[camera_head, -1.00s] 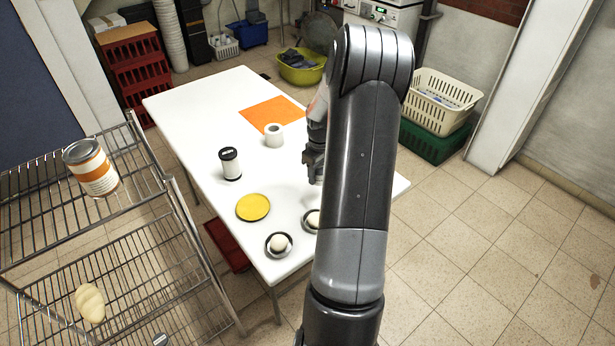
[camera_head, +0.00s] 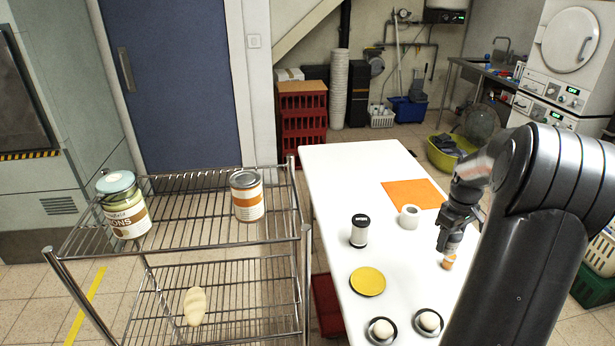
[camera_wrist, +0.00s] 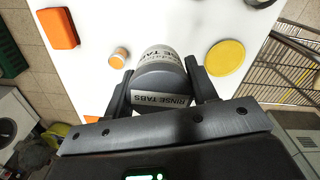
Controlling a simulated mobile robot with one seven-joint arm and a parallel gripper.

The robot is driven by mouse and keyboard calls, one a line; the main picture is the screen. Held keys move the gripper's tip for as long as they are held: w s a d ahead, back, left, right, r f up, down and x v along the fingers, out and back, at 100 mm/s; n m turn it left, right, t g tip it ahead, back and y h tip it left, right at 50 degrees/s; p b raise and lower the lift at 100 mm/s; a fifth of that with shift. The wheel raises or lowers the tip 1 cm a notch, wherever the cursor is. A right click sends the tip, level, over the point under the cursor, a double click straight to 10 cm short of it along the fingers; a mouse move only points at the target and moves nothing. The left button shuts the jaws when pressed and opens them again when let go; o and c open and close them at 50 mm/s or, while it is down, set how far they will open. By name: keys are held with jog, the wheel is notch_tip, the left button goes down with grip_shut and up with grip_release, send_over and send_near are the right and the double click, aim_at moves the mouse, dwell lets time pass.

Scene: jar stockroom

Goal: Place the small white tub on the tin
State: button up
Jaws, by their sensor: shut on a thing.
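My gripper (camera_head: 449,244) is over the right part of the white table in the head view. In the wrist view its two fingers (camera_wrist: 165,88) are shut on the small white tub (camera_wrist: 162,99), which has a "RINSE TABS" label and a grey top. The arm and fingers mostly hide the tub in the head view. The tin (camera_head: 247,199), silvery with an orange and white label, stands upright on the top shelf of the wire rack at left, well apart from my gripper. Its top looks bare.
A lidded jar (camera_head: 127,212) stands left of the tin on the rack (camera_head: 185,244).

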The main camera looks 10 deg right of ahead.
jog(key=w+a+r+n, duration=0.2)
jog(key=w+a+r, duration=0.3)
jog(key=a+r, duration=0.45)
jog(key=w+a+r+n, duration=0.3)
jog(key=w+a+r, duration=0.3)
jog(key=a+r, duration=0.3)
jog(key=s+a+r+n, duration=0.2)
jog(key=a+r, duration=0.5)
jog(key=a, duration=0.4)
jog(key=s+a+r+n, duration=0.2)
jog(key=a+r, duration=0.6)
jog(key=a, duration=0.2)
send_over(245, 178)
jog(key=f, duration=0.6)
jog(key=shift+d+f, duration=0.35)
jog(key=shift+f, duration=0.05)
jog(key=shift+a+f, duration=0.35)
jog(key=shift+a, duration=0.05)
jog(key=shift+f, duration=1.9)
jog(key=shift+f, duration=0.15)
